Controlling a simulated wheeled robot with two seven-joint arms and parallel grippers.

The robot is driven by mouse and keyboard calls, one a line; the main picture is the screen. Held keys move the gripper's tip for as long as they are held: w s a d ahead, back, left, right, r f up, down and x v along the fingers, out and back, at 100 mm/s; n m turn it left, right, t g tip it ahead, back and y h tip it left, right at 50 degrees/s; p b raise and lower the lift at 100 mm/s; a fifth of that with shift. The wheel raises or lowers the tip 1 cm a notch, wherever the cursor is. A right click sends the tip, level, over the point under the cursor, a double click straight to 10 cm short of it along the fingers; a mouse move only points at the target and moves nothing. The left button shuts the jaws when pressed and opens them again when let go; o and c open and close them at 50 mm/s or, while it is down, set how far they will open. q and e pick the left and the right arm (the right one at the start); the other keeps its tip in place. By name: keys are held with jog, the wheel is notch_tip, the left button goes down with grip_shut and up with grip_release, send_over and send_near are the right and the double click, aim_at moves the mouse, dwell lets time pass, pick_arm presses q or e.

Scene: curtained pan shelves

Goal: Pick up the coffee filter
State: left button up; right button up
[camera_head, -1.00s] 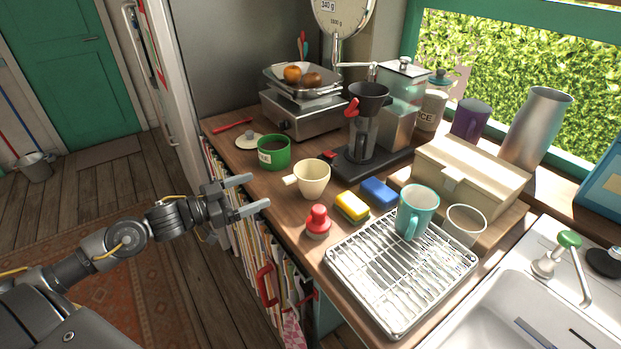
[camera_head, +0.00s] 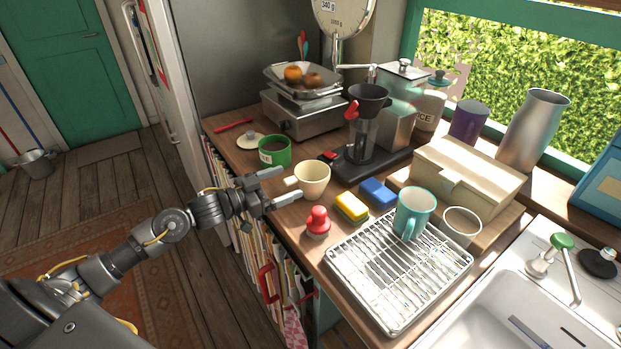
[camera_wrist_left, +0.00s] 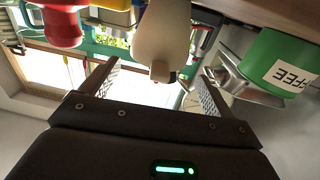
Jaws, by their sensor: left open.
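A cream tapered cup-like piece with a side handle (camera_head: 313,180) stands on the wooden counter. A black funnel (camera_head: 369,96) sits on the coffee device behind it; I cannot tell for sure which of these is the coffee filter. My left gripper (camera_head: 287,185) is open, at the counter's front edge, its fingers pointing at the cream piece's handle. In the left wrist view the cream piece (camera_wrist_left: 163,35) is straight ahead, and its handle lies between the open fingers (camera_wrist_left: 155,82). Contact cannot be told. My right gripper is out of view.
A green coffee tin (camera_head: 274,152) stands just behind, a red-knobbed tool (camera_head: 318,222) just in front. A yellow sponge (camera_head: 352,207), a blue sponge (camera_head: 378,192) and a wire rack (camera_head: 350,262) with a teal mug (camera_head: 413,212) lie to the right.

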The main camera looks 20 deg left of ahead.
aim_at(307, 185)
pick_arm(q)
jog(key=x, duration=0.3)
jog(key=shift+s, duration=0.1)
jog(key=shift+s, duration=0.1)
jog(key=c, duration=0.4)
grip_shut()
